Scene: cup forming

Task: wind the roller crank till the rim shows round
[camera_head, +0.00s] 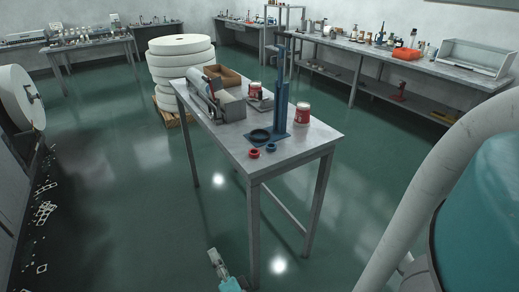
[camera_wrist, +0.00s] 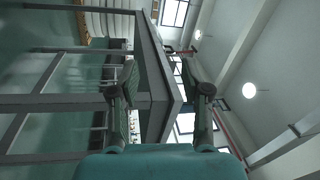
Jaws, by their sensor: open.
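A worktable (camera_head: 262,177) stands in the middle of the head view. A long grey machine (camera_head: 232,104) with a dark and red part lies along its left edge; it may be the roller unit. Its crank and any cup rim are too small to make out. My gripper (camera_head: 214,258) is low at the bottom of the head view, in front of the table and apart from it. In the wrist view my gripper (camera_wrist: 160,80) has its two fingers spread, with nothing held. The table's edge and corner (camera_wrist: 155,75) show beyond and between the fingers, turned sideways.
On the table are a blue upright stand (camera_head: 281,98), a dark ring (camera_head: 260,135), small red rings (camera_head: 254,153), red cans (camera_head: 302,113) and an open cardboard box (camera_head: 224,77). White rolls (camera_head: 180,60) stand behind. A long bench (camera_head: 400,62) lines the back right.

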